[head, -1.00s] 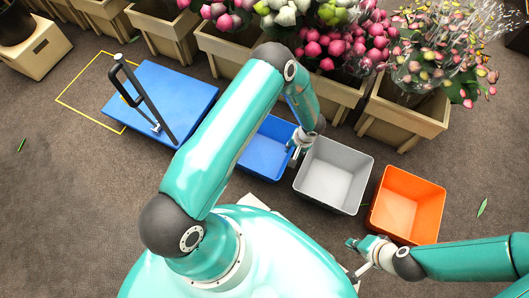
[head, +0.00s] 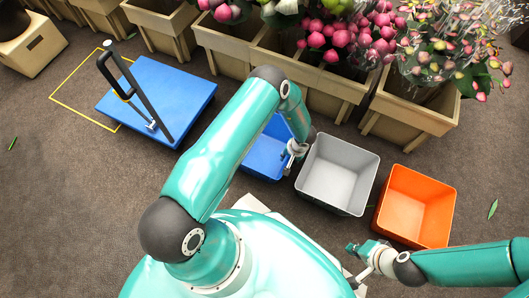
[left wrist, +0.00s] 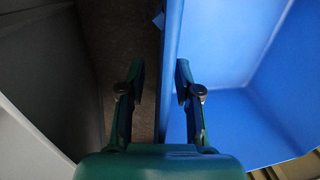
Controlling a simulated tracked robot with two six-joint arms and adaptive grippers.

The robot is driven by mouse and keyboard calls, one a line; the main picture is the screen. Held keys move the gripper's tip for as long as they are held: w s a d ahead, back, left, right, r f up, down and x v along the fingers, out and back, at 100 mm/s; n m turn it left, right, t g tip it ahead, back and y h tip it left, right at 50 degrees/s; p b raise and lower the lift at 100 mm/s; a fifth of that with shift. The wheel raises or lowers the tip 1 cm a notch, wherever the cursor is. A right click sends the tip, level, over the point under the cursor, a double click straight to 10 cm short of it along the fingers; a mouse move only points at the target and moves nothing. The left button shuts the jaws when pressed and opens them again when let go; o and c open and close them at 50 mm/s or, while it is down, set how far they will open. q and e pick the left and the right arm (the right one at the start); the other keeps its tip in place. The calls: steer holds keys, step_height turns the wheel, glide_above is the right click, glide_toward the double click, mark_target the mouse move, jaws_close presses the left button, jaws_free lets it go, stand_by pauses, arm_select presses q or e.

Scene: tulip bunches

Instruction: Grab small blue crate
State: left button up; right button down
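The small blue crate (head: 262,160) stands on the ground left of the grey crate, partly hidden behind my left arm. My left gripper (head: 290,158) is at its right side in the head view. In the left wrist view, my left gripper (left wrist: 160,68) is open. The blue crate's side wall (left wrist: 173,50) lies between its fingers, with one finger over the inside and the other outside. Neither finger clearly presses the wall. My right gripper (head: 355,262) is empty, with fingers apart, below the orange crate.
A grey crate (head: 305,190) and an orange crate (head: 410,237) stand to the right. A blue platform trolley (head: 185,92) with a black handle is at left, near a yellow floor outline (head: 75,110). Wooden planters with flowers (head: 300,75) line the back.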

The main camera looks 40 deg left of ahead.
arm_select(q)
steer(key=shift+r, duration=0.1)
jaws_close()
steer(key=shift+w, duration=0.1)
stand_by(0.4)
